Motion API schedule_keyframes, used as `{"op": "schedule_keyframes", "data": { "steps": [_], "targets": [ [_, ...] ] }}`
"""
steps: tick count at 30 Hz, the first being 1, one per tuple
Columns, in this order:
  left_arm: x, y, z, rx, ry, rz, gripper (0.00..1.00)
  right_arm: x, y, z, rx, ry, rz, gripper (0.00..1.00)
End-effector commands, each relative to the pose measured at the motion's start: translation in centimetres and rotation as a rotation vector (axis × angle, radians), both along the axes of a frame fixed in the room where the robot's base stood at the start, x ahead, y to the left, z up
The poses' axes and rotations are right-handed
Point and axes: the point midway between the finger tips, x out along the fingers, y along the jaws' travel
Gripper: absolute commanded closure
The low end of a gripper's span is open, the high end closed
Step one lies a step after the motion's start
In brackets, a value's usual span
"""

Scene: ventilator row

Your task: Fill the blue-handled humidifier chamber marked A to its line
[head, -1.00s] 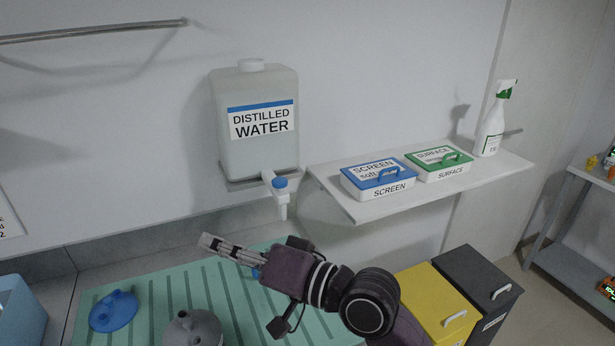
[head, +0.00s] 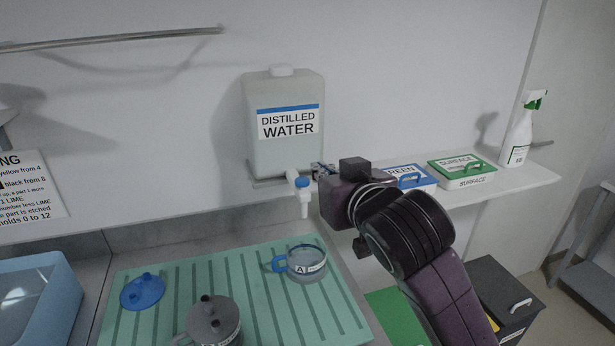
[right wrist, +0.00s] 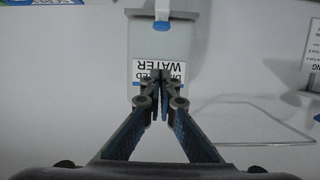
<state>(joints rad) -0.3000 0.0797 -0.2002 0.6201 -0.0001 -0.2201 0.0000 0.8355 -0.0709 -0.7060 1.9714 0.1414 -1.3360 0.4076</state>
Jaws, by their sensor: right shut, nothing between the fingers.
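The clear chamber marked A (head: 308,272), with its blue handle (head: 281,264), stands upright on the green ribbed mat (head: 200,300). In the head view it appears below the tap spout (head: 305,208) of the distilled water container (head: 285,150). I cannot tell its water level. The tap has a blue top (head: 302,182). My right gripper (head: 322,170) is shut and empty, close to the right of the tap; contact is unclear. In the right wrist view its fingertips (right wrist: 160,78) meet in front of the inverted container (right wrist: 135,45). My left gripper is not in view.
A grey chamber (head: 213,322) and a blue lid (head: 143,292) are on the mat. A blue bin (head: 40,300) stands at left. The shelf at right (head: 535,173) holds the blue-lidded and green-lidded boxes (head: 470,180) and a spray bottle (head: 518,135).

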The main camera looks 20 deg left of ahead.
Motion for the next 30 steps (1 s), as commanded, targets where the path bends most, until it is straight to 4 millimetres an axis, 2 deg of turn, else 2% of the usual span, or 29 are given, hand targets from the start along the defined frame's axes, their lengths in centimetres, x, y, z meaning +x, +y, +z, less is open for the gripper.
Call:
{"op": "schedule_keyframes", "data": {
  "steps": [8, 24, 30],
  "targets": [
    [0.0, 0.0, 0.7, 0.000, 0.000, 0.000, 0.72, 1.3, 0.8, -0.3, -0.001, 0.004, 0.000, 1.00],
    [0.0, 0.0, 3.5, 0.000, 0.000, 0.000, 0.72, 8.0, 5.4, -2.3, -0.001, 0.003, 0.000, 1.00],
    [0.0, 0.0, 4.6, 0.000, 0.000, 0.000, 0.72, 8.1, 5.4, -5.2, -0.001, 0.004, 0.000, 1.00]
  ]
}}
